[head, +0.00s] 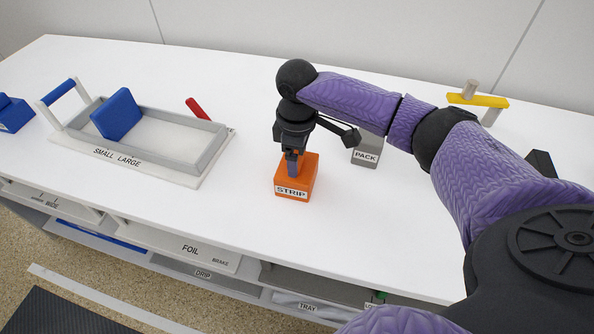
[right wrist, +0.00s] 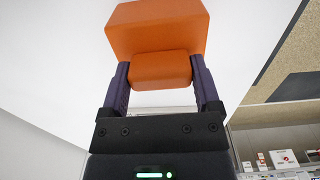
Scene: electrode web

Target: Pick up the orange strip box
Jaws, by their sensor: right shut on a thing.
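The orange strip box (head: 308,172) stands on the white table in the middle of the head view, with a "STRIP" label on its front. My right gripper (head: 291,168) points down onto it from above. In the right wrist view, the two fingers of my right gripper (right wrist: 160,82) are shut on a narrower orange upper part of the box (right wrist: 158,28), one finger on each side. In the head view, the box looks upright and at table level; I cannot tell whether it touches the table. My left gripper is not in view.
A grey box labelled "PACK" (head: 366,154) stands just right of the strip box, behind my right arm. A grey tray (head: 180,177) labelled "SMALL LARGE" holds a blue block (head: 117,114) at left. A yellow-topped item (head: 478,100) stands at the back right. The table front is clear.

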